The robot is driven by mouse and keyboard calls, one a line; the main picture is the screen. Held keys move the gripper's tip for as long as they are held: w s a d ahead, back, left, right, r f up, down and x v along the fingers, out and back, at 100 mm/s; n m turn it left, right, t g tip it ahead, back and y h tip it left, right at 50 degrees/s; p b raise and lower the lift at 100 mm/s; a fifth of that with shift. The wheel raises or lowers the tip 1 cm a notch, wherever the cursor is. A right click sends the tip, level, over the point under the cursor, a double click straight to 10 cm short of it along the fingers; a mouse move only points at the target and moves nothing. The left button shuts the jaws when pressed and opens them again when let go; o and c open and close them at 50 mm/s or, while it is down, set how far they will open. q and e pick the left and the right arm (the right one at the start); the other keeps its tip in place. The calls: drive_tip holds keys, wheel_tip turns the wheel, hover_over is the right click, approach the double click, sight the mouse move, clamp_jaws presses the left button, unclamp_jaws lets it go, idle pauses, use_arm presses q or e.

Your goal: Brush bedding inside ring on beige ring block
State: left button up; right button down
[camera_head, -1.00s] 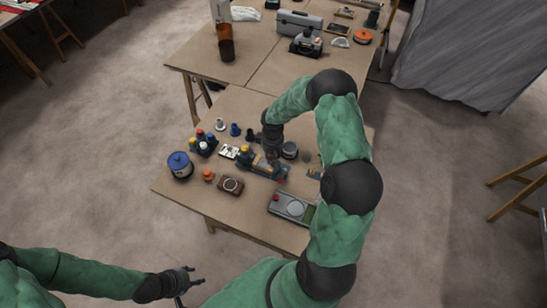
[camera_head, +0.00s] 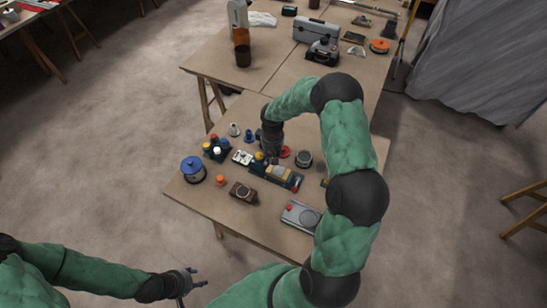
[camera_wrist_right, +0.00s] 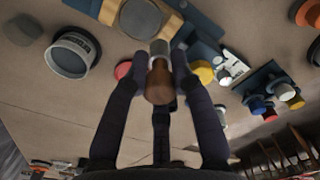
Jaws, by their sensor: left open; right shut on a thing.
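The beige ring block (camera_head: 279,172) sits in a dark blue fixture on the near table, and in the right wrist view the beige block (camera_wrist_right: 172,22) shows at the top edge. My right gripper (camera_head: 268,152) is just beyond the block's far left side. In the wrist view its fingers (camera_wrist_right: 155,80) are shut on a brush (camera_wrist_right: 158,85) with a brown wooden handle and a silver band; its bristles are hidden. My left gripper (camera_head: 190,281) is open and empty, off the table's near left side.
A blue-lidded pot (camera_head: 193,171), an orange knob (camera_head: 220,181), a brown box (camera_head: 243,191), and a grey device (camera_head: 301,216) surround the fixture. A round grey tin (camera_head: 304,158) and a red disc (camera_head: 286,152) lie close to my right gripper. Colored bottles (camera_head: 216,148) stand left.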

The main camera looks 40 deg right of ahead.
drive_tip(key=shift+r, duration=0.6)
drive_tip(key=shift+w+r+p, duration=0.15)
drive_tip(key=shift+r+p, duration=0.45)
drive_tip(key=shift+r, duration=0.05)
drive_tip(key=shift+r+p, duration=0.65)
drive_tip(key=shift+r, duration=0.65)
